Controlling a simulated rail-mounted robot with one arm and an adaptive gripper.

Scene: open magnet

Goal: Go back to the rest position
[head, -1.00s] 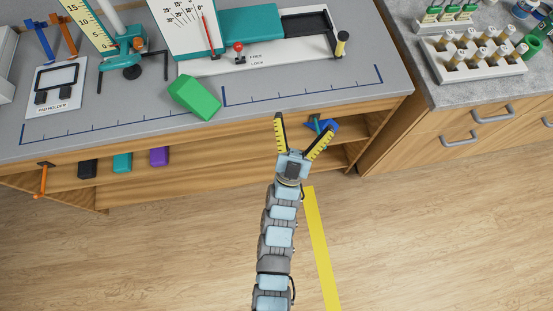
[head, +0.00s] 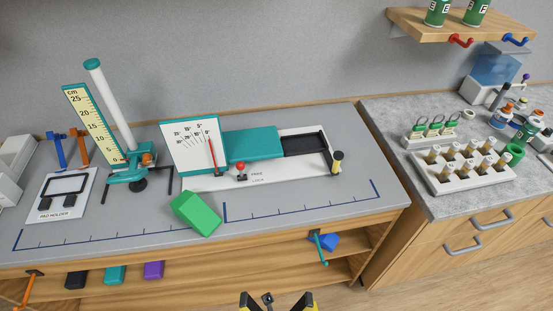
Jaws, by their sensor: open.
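My gripper (head: 275,302) shows only at the bottom edge of the head view, with two yellow-and-black fingertips spread apart. It is open, and I see nothing between the fingertips. It is in front of the wooden bench and apart from everything on it. The rest of my arm is out of view.
A green block (head: 196,213) lies tilted on the grey bench top (head: 300,195). Behind it are a teal apparatus with a dial board (head: 190,146) and a height gauge (head: 92,122). A white tube rack (head: 462,172) stands on the right counter.

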